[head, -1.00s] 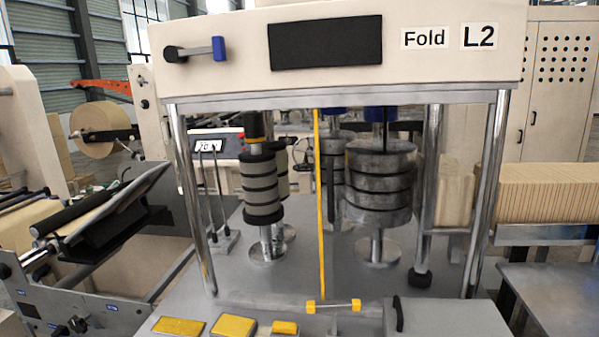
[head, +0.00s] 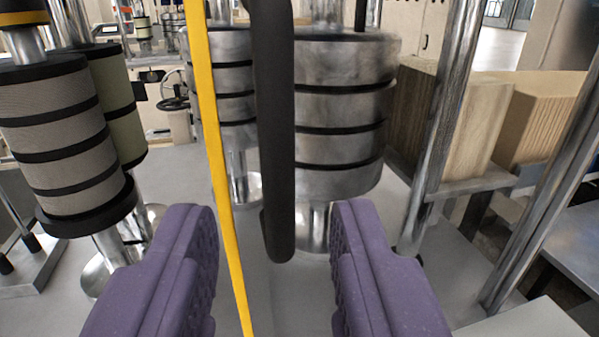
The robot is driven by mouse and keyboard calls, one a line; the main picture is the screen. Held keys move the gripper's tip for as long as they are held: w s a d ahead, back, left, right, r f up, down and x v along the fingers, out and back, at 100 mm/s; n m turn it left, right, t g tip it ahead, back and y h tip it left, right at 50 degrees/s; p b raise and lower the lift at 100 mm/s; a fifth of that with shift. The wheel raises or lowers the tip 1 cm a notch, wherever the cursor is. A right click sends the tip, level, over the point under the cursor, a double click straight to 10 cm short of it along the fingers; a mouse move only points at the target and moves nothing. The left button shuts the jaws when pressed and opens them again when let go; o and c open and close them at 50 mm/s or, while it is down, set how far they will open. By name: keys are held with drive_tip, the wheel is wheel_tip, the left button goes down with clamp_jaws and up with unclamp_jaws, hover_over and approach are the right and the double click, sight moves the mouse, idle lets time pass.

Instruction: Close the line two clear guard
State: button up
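The clear guard of the line two fold machine shows by its upright yellow edge strip (head: 213,140); its see-through panel can hardly be made out. A black upright bar handle (head: 273,120) stands just right of the strip, its top end cut off by the frame. My gripper (head: 275,235) is open, with one purple finger on each side of the handle's lower end. A gap shows between the handle and each finger, so they look apart. The yellow strip runs down between the left finger and the handle. How deep the handle sits between the fingers is unclear.
Steel rollers (head: 340,115) stand behind the handle, and grey ribbed rollers (head: 60,130) stand at the left. A chrome post (head: 443,120) rises at the right, with brown paper stacks (head: 460,120) beyond it. The grey machine deck (head: 300,300) lies below.

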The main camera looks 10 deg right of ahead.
sight(276, 169)
drive_tip(key=w, duration=0.3)
drive_tip(key=w+d, duration=0.1)
drive_tip(key=w, duration=0.3)
drive_tip(key=shift+w+d+f+p, duration=0.15)
drive_tip(key=shift+d+p, duration=0.05)
drive_tip(key=shift+p, duration=0.1)
clamp_jaws()
